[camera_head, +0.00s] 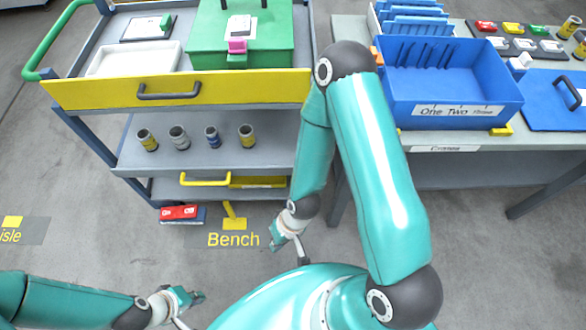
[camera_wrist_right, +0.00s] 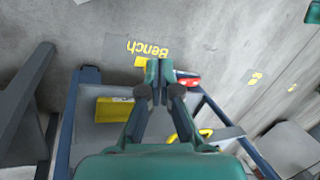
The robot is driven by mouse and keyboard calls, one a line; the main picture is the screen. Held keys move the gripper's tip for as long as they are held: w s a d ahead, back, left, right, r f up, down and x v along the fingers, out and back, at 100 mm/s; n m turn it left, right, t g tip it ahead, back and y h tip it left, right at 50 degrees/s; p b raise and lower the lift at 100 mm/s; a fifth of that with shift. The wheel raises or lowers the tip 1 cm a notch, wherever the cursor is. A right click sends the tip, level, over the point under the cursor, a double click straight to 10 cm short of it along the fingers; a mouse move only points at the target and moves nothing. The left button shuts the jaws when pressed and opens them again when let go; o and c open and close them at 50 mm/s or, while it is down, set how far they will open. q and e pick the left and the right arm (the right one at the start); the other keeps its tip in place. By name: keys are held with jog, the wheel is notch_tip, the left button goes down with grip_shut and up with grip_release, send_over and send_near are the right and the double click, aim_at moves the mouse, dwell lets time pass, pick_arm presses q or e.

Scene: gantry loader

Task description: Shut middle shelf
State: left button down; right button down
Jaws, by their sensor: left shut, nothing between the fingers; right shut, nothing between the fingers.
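A cart with blue posts stands at the left in the head view. Its middle shelf (camera_head: 220,168) is a grey board with several small cans (camera_head: 179,137) standing on it. A yellow handle (camera_head: 206,180) shows just below the shelf's front edge, and in the wrist view (camera_wrist_right: 195,135). I cannot tell how far the shelf is pulled out. My right gripper (camera_head: 277,244) is shut and empty, low in front of the cart's right side and apart from the handle; its fingers (camera_wrist_right: 159,68) show in the wrist view. My left gripper (camera_head: 187,299) is shut and empty over the floor.
The cart's top tray has a yellow front (camera_head: 250,87) with a dark handle, and holds a green box (camera_head: 215,50). A red object (camera_head: 180,212) lies low by the cart. A workbench with a blue bin (camera_head: 450,85) stands at the right. The floor at front left is clear.

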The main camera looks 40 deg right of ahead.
jog(key=w+d+f+n+t+b, duration=0.1)
jog(key=w+d+n+t+b, duration=0.15)
jog(key=w+b, duration=0.45)
jog(key=w+d+r+n+t+h+b, duration=0.1)
jog(key=w+d+r+n+t+b, duration=0.15)
jog(key=d+n+b, duration=0.75)
jog(key=t+h+b, duration=0.2)
jog(key=b, duration=1.3)
send_near(288, 171)
notch_tip(288, 171, down, 4)
jog(key=w+a, duration=0.2)
jog(key=shift+w+d+m+p, duration=0.35)
jog(key=shift+w+d, duration=0.15)
jog(key=shift+d, duration=0.15)
